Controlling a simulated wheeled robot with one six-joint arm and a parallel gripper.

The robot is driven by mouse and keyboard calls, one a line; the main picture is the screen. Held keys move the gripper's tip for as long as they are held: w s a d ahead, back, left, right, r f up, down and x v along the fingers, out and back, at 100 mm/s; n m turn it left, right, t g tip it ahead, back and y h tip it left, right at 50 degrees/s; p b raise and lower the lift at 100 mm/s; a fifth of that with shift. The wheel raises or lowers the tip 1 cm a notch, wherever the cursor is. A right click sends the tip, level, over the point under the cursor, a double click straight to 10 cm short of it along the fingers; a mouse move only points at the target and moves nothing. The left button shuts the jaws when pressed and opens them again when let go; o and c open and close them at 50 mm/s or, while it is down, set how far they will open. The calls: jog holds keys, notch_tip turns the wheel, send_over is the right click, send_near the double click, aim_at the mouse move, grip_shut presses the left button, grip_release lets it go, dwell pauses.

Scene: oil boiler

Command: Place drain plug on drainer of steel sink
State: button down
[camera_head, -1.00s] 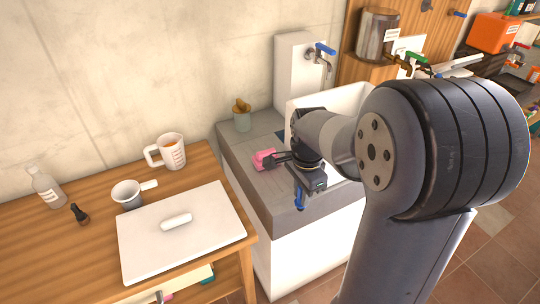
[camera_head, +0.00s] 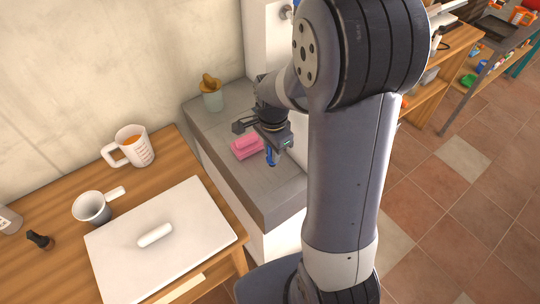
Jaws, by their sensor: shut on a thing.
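My gripper (camera_head: 262,136) points down over the grey counter top (camera_head: 206,128), above and beside a pink sponge-like block (camera_head: 247,146). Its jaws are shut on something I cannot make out. A small blue item (camera_head: 271,157) shows at the gripper's lower right side; I cannot tell whether it is held or part of the gripper. The drain plug cannot be told for sure. No steel sink or drainer can be clearly identified; my arm hides much of the area behind it.
The wooden table (camera_head: 60,195) at left holds a white board (camera_head: 190,240), a measuring jug (camera_head: 135,148) and a white pan (camera_head: 92,207). Tiled floor (camera_head: 440,230) is open at right. A dark basin-like recess (camera_head: 495,28) shows far right.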

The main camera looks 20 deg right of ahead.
jog(key=shift+f, duration=1.95)
jog(key=shift+f, duration=0.1)
jog(key=shift+f, duration=0.15)
jog(key=c, duration=1.2)
grip_release()
jog(key=shift+c, duration=0.2)
notch_tip(320, 180, up, 13)
jog(key=shift+f, duration=0.2)
